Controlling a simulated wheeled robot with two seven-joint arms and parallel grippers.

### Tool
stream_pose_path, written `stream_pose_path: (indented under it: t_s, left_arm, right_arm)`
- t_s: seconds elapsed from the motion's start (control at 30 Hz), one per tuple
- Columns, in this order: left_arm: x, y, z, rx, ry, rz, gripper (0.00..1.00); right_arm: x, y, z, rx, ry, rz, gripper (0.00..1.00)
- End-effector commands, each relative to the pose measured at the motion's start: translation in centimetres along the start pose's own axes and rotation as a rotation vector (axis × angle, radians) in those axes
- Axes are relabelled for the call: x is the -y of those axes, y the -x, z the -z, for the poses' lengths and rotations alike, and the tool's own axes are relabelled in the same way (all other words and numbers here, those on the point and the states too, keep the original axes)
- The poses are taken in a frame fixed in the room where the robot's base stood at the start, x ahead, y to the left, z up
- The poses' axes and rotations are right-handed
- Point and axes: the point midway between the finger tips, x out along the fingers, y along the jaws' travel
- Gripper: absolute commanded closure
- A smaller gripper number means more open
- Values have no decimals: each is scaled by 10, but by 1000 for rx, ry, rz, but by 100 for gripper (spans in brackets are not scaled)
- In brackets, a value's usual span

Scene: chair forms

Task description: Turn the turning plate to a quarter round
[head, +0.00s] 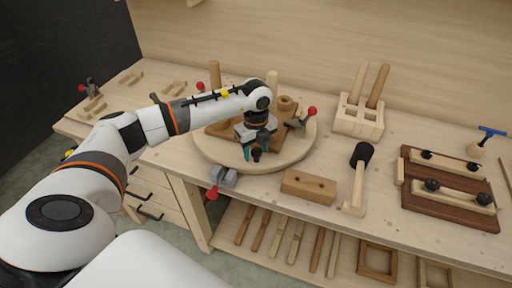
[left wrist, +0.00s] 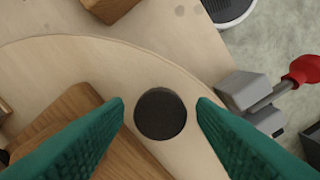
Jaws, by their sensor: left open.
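The turning plate (head: 292,157) is a round pale wooden disc on the bench. A darker wooden piece with upright pegs sits on it, partly hidden by my left arm. A black round knob (left wrist: 160,114) stands near the plate's front rim. My left gripper (head: 256,153) is over the front part of the plate, pointing down. Its green fingers are open, one on each side of the knob in the left wrist view; I cannot tell whether they touch it. My right gripper is not in view.
A grey clamp with a red handle (head: 222,178) sits at the plate's front edge. A drilled wooden block (head: 309,187), a mallet (head: 357,180), a peg holder (head: 358,121) and a dark board with black knobs (head: 450,212) stand to the right.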

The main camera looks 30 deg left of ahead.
Motion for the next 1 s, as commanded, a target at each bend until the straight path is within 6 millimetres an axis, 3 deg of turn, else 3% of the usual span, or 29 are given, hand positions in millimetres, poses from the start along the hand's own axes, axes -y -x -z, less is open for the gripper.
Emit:
stream_pose_path:
  t_s: [0.37, 0.7, 1.0]
  left_arm:
    - [0, -8, 0, 0, -1, 0, 49]
    - [0, -8, 0, 0, -1, -1, 100]
    - [-4, -8, 2, 0, 5, -3, 100]
  right_arm:
    - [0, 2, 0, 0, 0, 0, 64]
    - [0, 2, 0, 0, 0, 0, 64]
    - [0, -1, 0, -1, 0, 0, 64]
